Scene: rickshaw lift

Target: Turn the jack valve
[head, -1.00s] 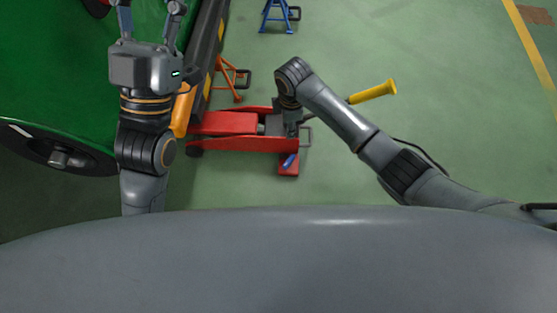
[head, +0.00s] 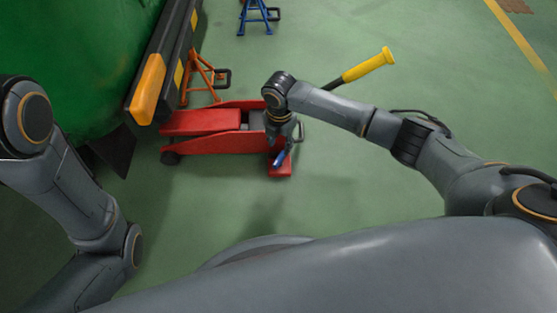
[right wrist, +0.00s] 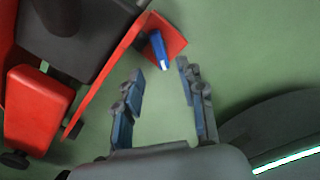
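The red floor jack (head: 200,123) stands on the green floor, its long side across the picture. The jack valve is a small blue handle (right wrist: 158,48) above a red foot plate (right wrist: 172,38) at the jack's end; blue also shows there in the head view (head: 279,158). My right gripper (right wrist: 160,70) is open, pointing down, its two blue-padded fingers apart with floor between them. The valve's near end lies about at the gap between the fingertips, not clearly gripped. In the head view my right wrist partly covers this end of the jack. My left gripper is out of view.
A yellow-gripped jack handle (head: 367,67) rises to the right behind my right forearm. The green vehicle (head: 90,60) with its dark side rail stands at left. An orange stand (head: 203,78) and a blue stand (head: 256,16) are behind. Floor at right is clear.

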